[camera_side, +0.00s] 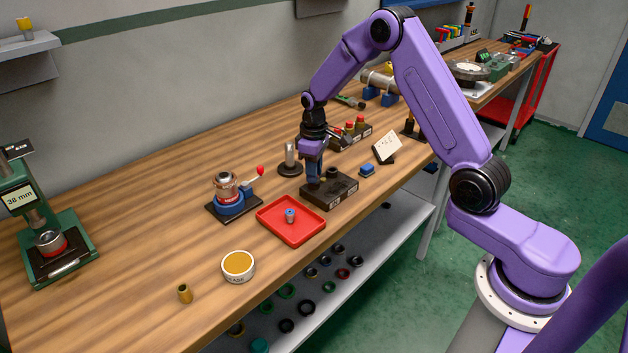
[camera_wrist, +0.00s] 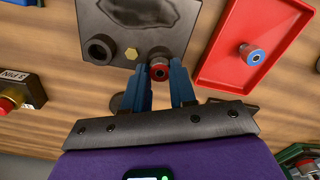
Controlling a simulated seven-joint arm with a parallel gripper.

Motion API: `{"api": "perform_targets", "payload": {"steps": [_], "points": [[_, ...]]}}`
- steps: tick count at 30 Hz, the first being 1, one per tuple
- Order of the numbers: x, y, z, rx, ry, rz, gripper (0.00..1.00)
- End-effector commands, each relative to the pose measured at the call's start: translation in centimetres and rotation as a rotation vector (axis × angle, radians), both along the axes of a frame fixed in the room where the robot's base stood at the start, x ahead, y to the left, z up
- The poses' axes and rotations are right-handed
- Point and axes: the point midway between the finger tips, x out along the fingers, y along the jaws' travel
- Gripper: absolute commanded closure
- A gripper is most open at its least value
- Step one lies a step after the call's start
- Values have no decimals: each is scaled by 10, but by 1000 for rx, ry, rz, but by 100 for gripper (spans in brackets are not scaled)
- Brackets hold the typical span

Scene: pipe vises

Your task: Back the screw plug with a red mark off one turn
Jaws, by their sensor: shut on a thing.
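The screw plug with a red mark (camera_wrist: 160,71) stands at the edge of a dark block (camera_wrist: 160,22) in the wrist view; its rim shows red around a grey centre. My gripper (camera_wrist: 158,80) has its two blue fingers shut on this plug, one on each side. In the side view my gripper (camera_side: 314,184) points straight down at the left end of the dark block (camera_side: 342,194), and the fingers hide the plug there. How deep the plug sits cannot be seen.
The block also carries a black round fitting (camera_wrist: 100,48) and a small brass hex head (camera_wrist: 131,54). A red tray (camera_side: 272,230) with a blue-and-grey plug (camera_side: 290,215) lies close by. A blue-based fixture (camera_side: 230,203) and a round tin (camera_side: 238,266) stand farther left.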

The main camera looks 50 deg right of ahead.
Motion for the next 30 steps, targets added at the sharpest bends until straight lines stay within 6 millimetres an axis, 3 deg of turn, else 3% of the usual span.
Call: {"api": "perform_targets", "payload": {"steps": [19, 30], "points": [[0, 0, 0, 0, 1, 746, 100], [0, 1, 0, 0, 1, 849, 100]]}}
